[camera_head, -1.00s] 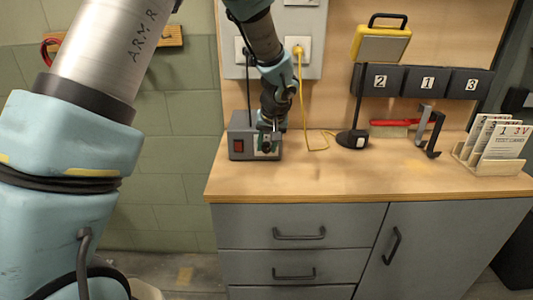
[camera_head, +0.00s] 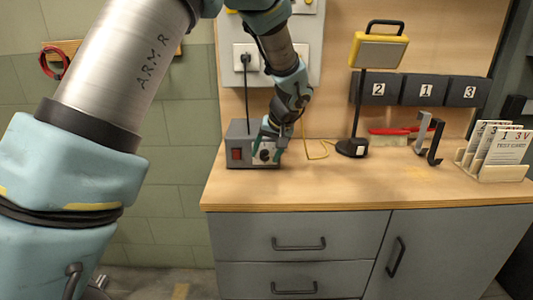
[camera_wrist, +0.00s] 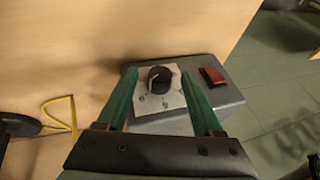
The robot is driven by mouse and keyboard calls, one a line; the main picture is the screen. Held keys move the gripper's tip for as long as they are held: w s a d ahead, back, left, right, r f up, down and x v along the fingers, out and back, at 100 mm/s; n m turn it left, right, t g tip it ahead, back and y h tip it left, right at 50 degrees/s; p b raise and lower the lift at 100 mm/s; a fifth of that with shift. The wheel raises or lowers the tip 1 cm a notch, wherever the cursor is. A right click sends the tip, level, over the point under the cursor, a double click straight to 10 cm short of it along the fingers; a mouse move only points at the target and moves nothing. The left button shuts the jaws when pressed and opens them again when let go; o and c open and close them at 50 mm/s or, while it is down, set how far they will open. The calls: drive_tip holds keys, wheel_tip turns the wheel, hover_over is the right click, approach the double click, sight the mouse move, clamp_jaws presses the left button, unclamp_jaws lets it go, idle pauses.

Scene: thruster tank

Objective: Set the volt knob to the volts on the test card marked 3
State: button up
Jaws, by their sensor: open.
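The volt knob (camera_wrist: 159,78) is a round black knob with a light pointer line, on a pale dial plate on the grey power box (camera_head: 238,128). In the wrist view my gripper (camera_wrist: 160,85) is open, its two green fingers on either side of the knob. I cannot tell whether they touch it. In the head view my gripper (camera_head: 268,155) is at the box front and partly covers the knob. The test cards (camera_head: 506,146) stand in a wooden holder (camera_head: 500,173) at the right. The front card reads "1" and "3 V"; the cards behind it are mostly hidden.
A red switch (camera_wrist: 213,76) is beside the dial. A lamp (camera_head: 355,146) stands right of the box, with a yellow cable (camera_head: 318,152) between them. Black bins (camera_head: 427,89) marked 2, 1 and 3 hang on the back panel. The front middle of the bench (camera_head: 330,185) is clear.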

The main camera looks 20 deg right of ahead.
drive_tip(key=a+b+v, duration=0.1)
drive_tip(key=b+v, duration=0.1)
drive_tip(key=v, duration=0.8)
drive_tip(key=shift+s+d+r, duration=0.15)
drive_tip(key=shift+d+r, duration=0.25)
drive_tip(key=shift+d, duration=0.15)
drive_tip(key=a+f+n+g, duration=0.15)
drive_tip(key=a+f, duration=0.25)
drive_tip(key=a, duration=1)
drive_tip(key=a+f+n+g, duration=0.1)
drive_tip(key=a+f+g, duration=0.15)
drive_tip(key=a, duration=1.25)
drive_tip(key=s+a+f+n+h, duration=0.1)
drive_tip(key=s+a+f+n, duration=0.1)
drive_tip(key=s+a, duration=0.4)
drive_tip(key=a+f, duration=0.1)
drive_tip(key=a, duration=0.2)
drive_tip(key=shift+s+a+p, duration=0.15)
drive_tip(key=shift+a+p, duration=0.1)
drive_tip(key=shift+p, duration=0.1)
drive_tip(key=shift+f, duration=0.15)
